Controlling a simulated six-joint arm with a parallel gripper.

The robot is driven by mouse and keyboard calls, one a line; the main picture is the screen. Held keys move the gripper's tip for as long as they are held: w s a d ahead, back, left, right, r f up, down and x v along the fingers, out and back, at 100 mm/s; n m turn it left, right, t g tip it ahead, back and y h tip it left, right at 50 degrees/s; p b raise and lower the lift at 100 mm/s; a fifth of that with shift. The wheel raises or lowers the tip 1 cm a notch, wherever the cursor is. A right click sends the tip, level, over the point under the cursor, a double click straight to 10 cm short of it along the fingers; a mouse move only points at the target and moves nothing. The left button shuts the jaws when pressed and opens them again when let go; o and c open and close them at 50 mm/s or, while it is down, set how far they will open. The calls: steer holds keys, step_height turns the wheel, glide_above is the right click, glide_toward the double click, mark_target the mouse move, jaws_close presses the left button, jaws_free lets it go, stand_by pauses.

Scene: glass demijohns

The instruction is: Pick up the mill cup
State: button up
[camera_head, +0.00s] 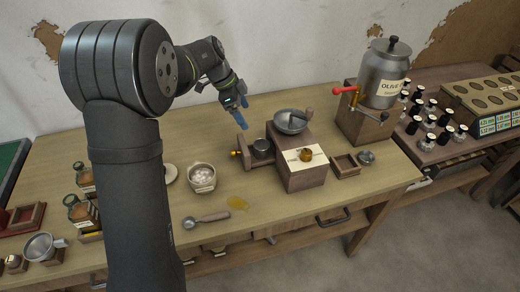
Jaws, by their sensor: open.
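A small dark metal cup (262,148), which looks like the mill cup, sits on a low wooden ledge at the left side of the wooden mill (304,172). The mill has a metal bowl (290,121) on top and a pale label with a brass knob on its front. My gripper (240,120), with blue fingers, is open and empty above the table, behind and left of the cup. It is apart from the cup and the mill. The gap between the fingers is small in this view.
A metal oil can (382,75) with a red-handled tap stands on a wooden block to the right.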

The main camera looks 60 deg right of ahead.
mark_target(261, 143)
steer(key=x, duration=1.4)
steer(key=shift+s+f, duration=0.25)
steer(key=shift+f, duration=0.1)
steer(key=c, duration=1.1)
